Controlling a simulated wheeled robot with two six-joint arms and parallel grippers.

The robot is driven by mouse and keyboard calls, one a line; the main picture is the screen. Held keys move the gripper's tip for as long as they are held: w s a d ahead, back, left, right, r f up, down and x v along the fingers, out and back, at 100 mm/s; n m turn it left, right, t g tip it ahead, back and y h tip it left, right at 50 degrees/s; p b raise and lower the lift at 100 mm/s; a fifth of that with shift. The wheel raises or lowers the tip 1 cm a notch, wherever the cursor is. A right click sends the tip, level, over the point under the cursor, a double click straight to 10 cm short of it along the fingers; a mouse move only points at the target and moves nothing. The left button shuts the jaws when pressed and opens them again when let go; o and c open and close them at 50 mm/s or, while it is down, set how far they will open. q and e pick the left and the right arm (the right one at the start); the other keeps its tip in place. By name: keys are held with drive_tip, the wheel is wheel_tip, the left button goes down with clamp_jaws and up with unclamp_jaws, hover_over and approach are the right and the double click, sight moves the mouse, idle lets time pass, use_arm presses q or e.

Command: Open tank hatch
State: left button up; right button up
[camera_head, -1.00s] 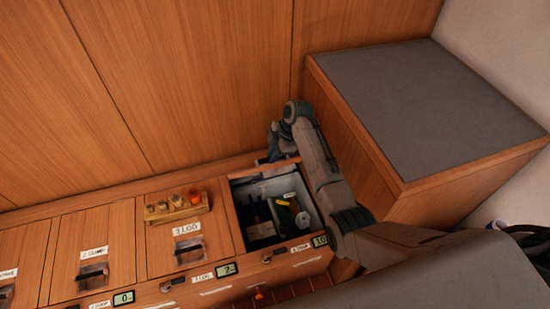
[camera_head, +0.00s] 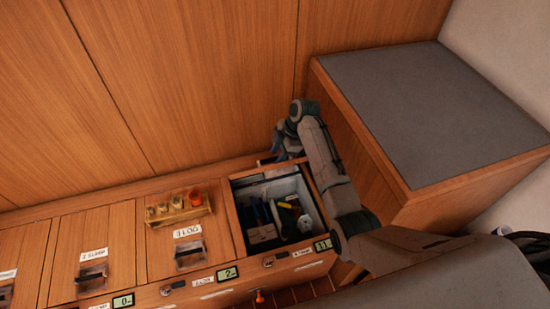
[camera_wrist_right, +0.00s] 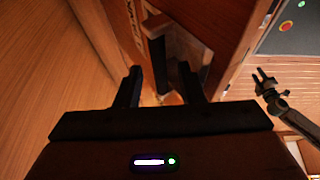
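The compartment at the right end of the counter (camera_head: 236,222) is open in the head view, with several tools (camera_head: 262,218) inside. Its raised lid is mostly hidden by my right arm. My right gripper (camera_head: 284,140) is behind that opening, partly hidden by its own arm. In the right wrist view the right gripper (camera_wrist_right: 160,88) has its fingers apart. A handle (camera_wrist_right: 157,50) on a wooden panel with partly seen lettering lies just beyond and between the fingertips; I see no grip on it. My left gripper (camera_wrist_right: 265,80) shows at the right there, fingers apart and empty.
A grey-topped wooden cabinet (camera_head: 420,100) stands close to the right of my arm. Closed hatches, one labelled LOG (camera_head: 188,232), lie to the left. A small wooden rack (camera_head: 180,207) sits at the back of that hatch. A wooden wall rises behind.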

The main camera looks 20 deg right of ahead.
drive_tip(key=v, duration=0.6)
drive_tip(key=shift+d+r, duration=0.15)
drive_tip(key=shift+r, duration=0.2)
use_arm(q)
drive_tip(key=shift+w+d+r, duration=0.1)
drive_tip(key=shift+w+r, duration=0.45)
drive_tip(key=shift+w, duration=0.1)
use_arm(e)
drive_tip(key=shift+s+d+r, duration=0.1)
drive_tip(key=shift+d+r, duration=0.1)
drive_tip(key=shift+r, duration=0.55)
use_arm(q)
drive_tip(key=shift+s, duration=0.2)
use_arm(e)
drive_tip(key=w+d+r, duration=0.4)
drive_tip(key=w+r, duration=0.2)
drive_tip(key=w, duration=0.3)
drive_tip(key=shift+w+d+r, duration=0.2)
drive_tip(key=shift+w+d, duration=0.05)
drive_tip(key=shift+w, duration=0.05)
